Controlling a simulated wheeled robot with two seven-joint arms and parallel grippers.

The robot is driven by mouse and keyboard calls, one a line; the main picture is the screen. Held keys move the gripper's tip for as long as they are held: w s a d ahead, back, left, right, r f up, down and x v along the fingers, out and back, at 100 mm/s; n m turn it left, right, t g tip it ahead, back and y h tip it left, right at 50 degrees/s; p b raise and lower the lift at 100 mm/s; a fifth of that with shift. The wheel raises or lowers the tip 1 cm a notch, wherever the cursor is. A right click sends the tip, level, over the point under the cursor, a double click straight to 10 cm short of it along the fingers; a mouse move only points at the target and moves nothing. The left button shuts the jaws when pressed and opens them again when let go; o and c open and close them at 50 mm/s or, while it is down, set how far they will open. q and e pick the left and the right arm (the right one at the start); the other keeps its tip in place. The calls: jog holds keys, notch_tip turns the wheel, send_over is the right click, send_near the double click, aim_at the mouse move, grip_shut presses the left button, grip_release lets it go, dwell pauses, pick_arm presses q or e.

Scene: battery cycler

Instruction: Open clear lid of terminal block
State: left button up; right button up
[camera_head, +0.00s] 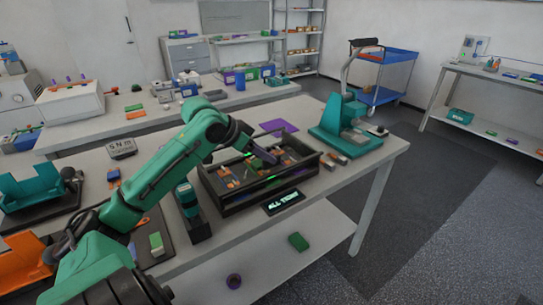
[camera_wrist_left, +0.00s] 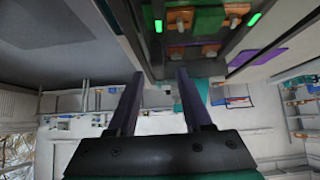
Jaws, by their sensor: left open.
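The terminal block seems to be the black box (camera_head: 238,203) on the near table, with orange and green parts inside and lit green marks. In the left wrist view a black frame (camera_wrist_left: 150,45) with copper-coloured terminals and two green lights fills the upper middle. I cannot make out a clear lid in either view. My left gripper (camera_head: 264,154) is over the box's far part, its purple finger slanting across it. In the left wrist view its two fingers (camera_wrist_left: 160,76) are apart with nothing between them. Contact with the box cannot be told. My right gripper is not seen.
A small lit display (camera_head: 284,201) stands at the box's front. A green press-like stand (camera_head: 345,125) is to its right, and a green and black device (camera_head: 188,205) close on its left. A purple mat (camera_head: 279,126) lies behind.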

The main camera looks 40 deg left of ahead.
pick_arm(q)
jog(key=x, duration=0.2)
jog(key=shift+w+d+f, duration=0.15)
jog(key=shift+w+f, duration=0.1)
jog(key=shift+w, duration=0.05)
jog(key=shift+w+d+f, duration=0.15)
jog(key=shift+f, duration=0.05)
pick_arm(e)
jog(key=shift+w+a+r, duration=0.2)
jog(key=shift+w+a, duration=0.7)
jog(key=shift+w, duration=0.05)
pick_arm(q)
jog(key=shift+f, duration=0.1)
jog(key=shift+c, duration=0.3)
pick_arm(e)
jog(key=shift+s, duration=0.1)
pick_arm(q)
grip_shut()
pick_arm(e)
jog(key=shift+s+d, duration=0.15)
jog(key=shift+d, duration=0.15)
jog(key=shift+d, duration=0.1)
